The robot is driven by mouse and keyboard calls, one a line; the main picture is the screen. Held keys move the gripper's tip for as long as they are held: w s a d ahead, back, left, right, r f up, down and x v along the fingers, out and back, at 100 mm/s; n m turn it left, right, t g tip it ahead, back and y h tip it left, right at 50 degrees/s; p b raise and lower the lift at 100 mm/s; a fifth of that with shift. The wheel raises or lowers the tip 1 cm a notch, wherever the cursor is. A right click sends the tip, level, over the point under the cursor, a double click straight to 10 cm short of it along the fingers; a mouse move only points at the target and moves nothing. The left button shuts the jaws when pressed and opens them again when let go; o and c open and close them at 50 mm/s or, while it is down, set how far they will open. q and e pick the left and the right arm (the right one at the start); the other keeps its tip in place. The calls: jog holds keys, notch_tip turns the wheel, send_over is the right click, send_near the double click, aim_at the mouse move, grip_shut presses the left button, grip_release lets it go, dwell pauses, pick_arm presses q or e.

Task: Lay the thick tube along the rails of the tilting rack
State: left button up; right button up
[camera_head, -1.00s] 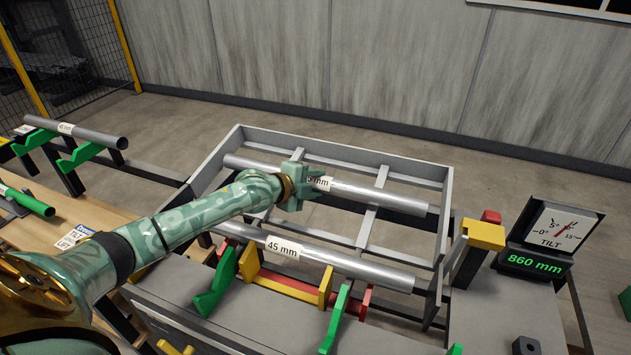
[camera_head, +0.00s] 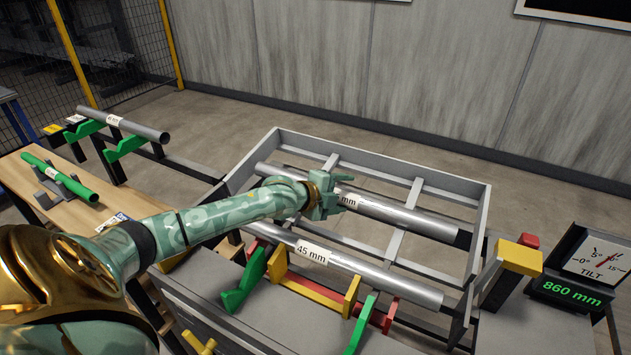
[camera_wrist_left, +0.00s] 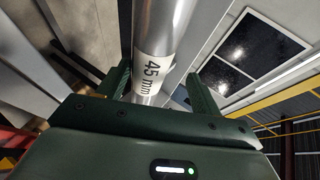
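A long grey tube labelled "45 mm" (camera_head: 400,215) lies along the back of the grey tilting rack (camera_head: 480,205), across its cross rails. A second grey tube labelled "45 mm" (camera_head: 390,279) lies roughly parallel nearer the front. My left gripper (camera_head: 338,197) is at the back tube, beside its label, and hides part of it. In the left wrist view the labelled tube (camera_wrist_left: 160,45) runs between the two spread fingers of the gripper (camera_wrist_left: 160,92). A gap shows on the right; I cannot tell whether the left finger touches. My right gripper is not in view.
A yellow-topped post (camera_head: 519,257) and the tilt gauge (camera_head: 597,258) stand at right. Another grey tube (camera_head: 140,127) and a green tube (camera_head: 60,178) rest on supports at left.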

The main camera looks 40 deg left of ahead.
pick_arm(q)
jog(key=p+v, duration=0.5)
jog(key=v, duration=0.9)
jog(key=shift+r, duration=0.15)
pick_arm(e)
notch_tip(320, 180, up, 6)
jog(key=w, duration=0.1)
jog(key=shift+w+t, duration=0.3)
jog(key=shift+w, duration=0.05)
